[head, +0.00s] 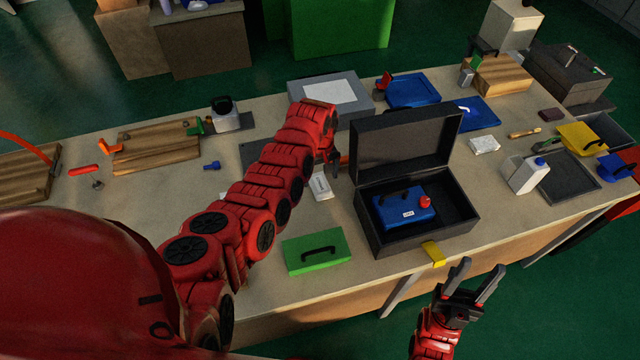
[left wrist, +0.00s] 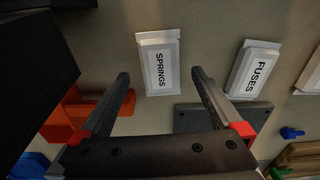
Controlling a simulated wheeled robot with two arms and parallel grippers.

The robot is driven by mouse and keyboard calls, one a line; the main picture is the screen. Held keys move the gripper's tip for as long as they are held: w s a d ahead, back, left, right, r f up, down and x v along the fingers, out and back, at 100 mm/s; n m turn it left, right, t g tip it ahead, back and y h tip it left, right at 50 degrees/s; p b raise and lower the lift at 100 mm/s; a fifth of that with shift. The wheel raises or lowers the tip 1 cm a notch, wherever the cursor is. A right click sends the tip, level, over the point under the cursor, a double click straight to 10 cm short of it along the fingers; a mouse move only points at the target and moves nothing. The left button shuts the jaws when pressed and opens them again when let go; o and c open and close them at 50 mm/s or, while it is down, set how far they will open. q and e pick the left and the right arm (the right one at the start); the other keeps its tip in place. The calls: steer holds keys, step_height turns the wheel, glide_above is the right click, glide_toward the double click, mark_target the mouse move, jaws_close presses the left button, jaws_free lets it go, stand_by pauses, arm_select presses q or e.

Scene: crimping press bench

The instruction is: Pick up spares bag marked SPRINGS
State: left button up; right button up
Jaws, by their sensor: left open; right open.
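The SPRINGS bag (left wrist: 157,66), a white packet with a black-lettered label, lies flat on the bench in the left wrist view. It is ahead of and between the fingertips of my left gripper (left wrist: 161,76), which is open and empty, with bare bench around the bag. In the head view a white packet (head: 320,187), apparently this bag, lies just below my left gripper (head: 332,160), partly beside my red arm. My right gripper (head: 473,282) is open and empty off the bench's front edge.
A similar FUSES bag (left wrist: 255,69) lies to the right in the left wrist view, with another white packet (left wrist: 312,72) at the edge. An open black case (head: 415,233) holding a blue box and a green case (head: 317,251) stand nearby.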

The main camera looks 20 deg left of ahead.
mark_target(320, 183)
arm_select(q)
steer(key=shift+a+f, duration=0.15)
steer(key=shift+f, duration=0.35)
steer(key=shift+w+f, duration=0.1)
steer(key=shift+f, duration=1)
steer(key=c, duration=1.4)
steer(key=shift+r, duration=0.2)
